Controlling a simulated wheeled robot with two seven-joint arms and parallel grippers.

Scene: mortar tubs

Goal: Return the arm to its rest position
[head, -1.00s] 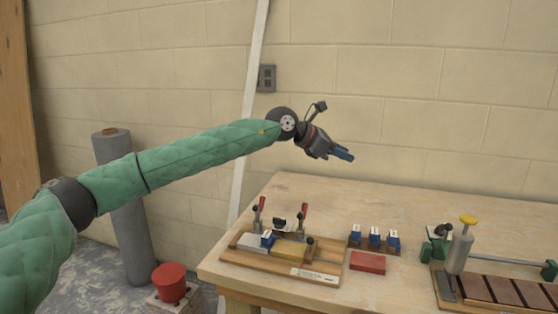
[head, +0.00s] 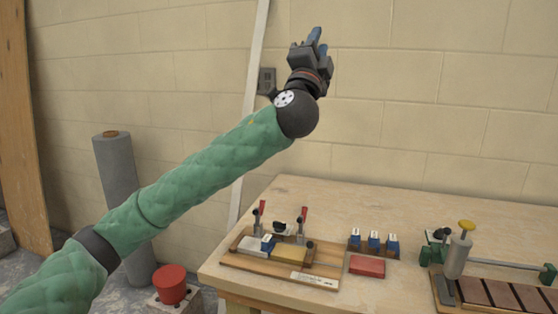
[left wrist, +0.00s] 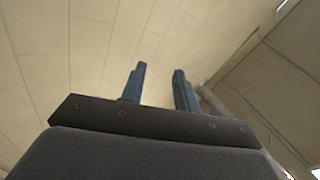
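My left arm reaches up from the lower left in its green sleeve in the head view. My left gripper (head: 317,40) is raised in front of the block wall, well above the table and apart from everything on it. Its blue fingers point up. In the left wrist view the two fingers (left wrist: 160,88) stand apart with nothing between them, so it is open and empty. My right gripper does not show in either view.
The wooden table (head: 430,207) holds a clamp fixture (head: 325,270), a small rack with blue pieces (head: 375,243), a red block (head: 367,266) and a grey cylinder with a yellow top (head: 458,255). A grey roll (head: 117,170) and a red tub (head: 170,283) stand left of the table.

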